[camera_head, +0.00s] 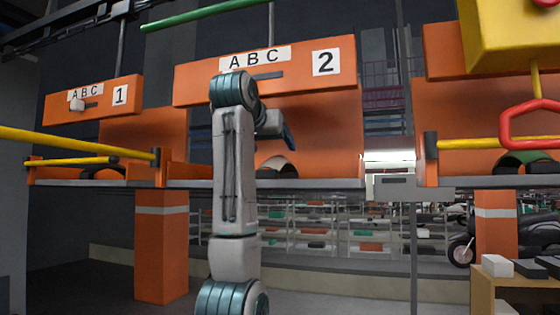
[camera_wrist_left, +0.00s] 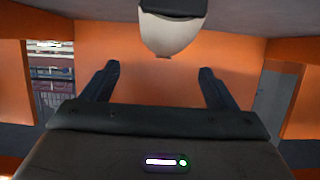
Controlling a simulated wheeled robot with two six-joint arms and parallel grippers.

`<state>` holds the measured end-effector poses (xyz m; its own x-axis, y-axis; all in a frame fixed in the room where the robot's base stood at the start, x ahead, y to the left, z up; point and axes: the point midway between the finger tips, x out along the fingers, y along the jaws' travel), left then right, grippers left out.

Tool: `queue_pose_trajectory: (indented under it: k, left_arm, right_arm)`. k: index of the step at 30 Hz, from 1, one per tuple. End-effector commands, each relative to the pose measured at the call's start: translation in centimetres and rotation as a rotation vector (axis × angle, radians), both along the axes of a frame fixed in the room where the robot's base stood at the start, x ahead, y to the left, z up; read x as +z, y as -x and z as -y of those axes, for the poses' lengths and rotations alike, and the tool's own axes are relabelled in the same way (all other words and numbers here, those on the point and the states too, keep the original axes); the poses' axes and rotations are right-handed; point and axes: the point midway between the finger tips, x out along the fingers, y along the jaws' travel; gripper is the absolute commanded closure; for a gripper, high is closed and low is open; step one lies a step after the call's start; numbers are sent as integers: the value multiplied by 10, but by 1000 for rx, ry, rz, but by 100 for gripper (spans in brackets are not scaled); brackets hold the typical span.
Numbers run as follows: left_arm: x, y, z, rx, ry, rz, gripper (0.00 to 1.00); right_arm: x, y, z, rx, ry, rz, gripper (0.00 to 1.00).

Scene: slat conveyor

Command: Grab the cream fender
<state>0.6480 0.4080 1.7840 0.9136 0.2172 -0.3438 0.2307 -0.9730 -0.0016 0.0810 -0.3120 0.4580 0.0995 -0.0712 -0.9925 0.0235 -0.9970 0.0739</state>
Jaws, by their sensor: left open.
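The cream fender (camera_head: 273,162) shows in the head view as a small curved piece low in the orange bay marked 2, with a dark part beneath it. In the left wrist view the cream fender (camera_wrist_left: 172,35) is at the top centre, with a black part at the top edge. My left gripper (camera_wrist_left: 160,69) is open, its two dark fingers apart with nothing between them. The fender lies beyond the fingertips, apart from them. In the head view my left gripper (camera_head: 289,138) is just above and right of the fender, partly hidden by my wrist. My right gripper is not in view.
Orange walls (camera_head: 335,130) enclose bay 2. Bay 1 at left holds a dark curved piece (camera_head: 95,172); the right bay holds a green curved piece (camera_head: 528,158). Yellow bars (camera_head: 80,143) cross in front at left. A yellow block with a red hook (camera_head: 530,125) hangs at right.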

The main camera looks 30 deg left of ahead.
Motion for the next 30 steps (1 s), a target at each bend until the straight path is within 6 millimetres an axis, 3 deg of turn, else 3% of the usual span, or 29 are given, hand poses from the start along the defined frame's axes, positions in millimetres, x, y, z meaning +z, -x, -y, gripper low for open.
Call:
queue_pose_trajectory:
  k: [3,8,18,30]
  left_arm:
    - [-3,-15,-4,1,0,-1,20]
    - [-8,-24,-7,2,-1,0,20]
    - [-25,-56,-16,3,-1,-1,20]
    - [-33,-66,-19,3,-1,3,22]
  right_arm:
    - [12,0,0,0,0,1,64]
    - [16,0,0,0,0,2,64]
    - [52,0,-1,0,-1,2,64]
    - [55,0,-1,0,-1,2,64]
